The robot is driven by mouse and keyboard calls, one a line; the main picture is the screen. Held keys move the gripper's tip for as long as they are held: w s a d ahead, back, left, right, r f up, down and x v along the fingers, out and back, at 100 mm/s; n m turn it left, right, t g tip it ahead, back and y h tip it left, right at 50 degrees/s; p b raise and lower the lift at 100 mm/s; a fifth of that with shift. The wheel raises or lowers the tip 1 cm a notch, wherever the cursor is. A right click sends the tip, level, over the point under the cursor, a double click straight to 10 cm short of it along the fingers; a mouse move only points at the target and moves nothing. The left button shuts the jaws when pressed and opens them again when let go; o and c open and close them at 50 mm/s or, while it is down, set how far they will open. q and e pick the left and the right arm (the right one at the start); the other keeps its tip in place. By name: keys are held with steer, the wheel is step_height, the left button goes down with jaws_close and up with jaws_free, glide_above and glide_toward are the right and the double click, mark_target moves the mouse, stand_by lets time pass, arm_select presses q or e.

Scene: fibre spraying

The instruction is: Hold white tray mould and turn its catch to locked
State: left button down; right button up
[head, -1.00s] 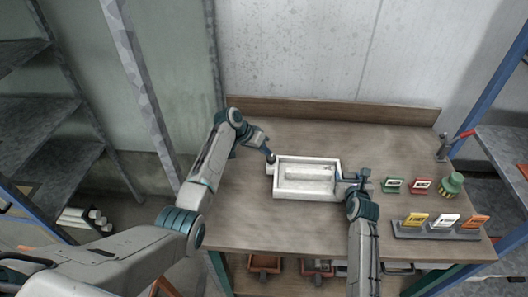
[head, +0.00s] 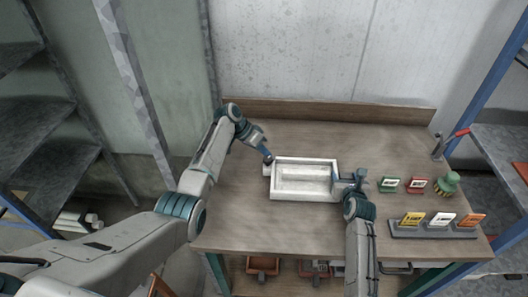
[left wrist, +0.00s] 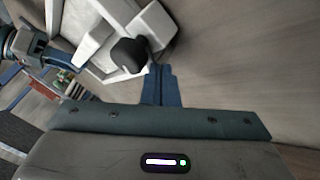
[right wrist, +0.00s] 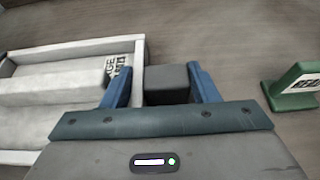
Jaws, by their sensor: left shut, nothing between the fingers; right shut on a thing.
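The white tray mould (head: 272,190) lies on the bench, a raised block inside it. A dark rounded knob (left wrist: 129,54), apparently its catch, sits on a white piece at its left end. My left gripper (head: 268,158) is shut and empty, its fingers (left wrist: 158,82) together right beside the knob; I cannot tell whether they touch it. The catch's setting is not readable. My right gripper (head: 345,182) is shut on the dark grip block at the mould's right end; the block (right wrist: 167,82) shows between its fingers (right wrist: 162,85) in the right wrist view.
Green (head: 388,184) and red (head: 416,184) sign cards and a green bottle-like object (head: 447,183) stand right of the mould. A grey rack (head: 433,230) holds yellow, white and orange cards. The bench (head: 300,232) in front of the mould is clear.

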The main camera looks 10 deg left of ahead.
arm_select(q)
steer(key=shift+w+d, duration=0.2)
steer(key=shift+d, duration=0.2)
stand_by(1.6)
steer(key=shift+s, duration=0.15)
stand_by(0.6)
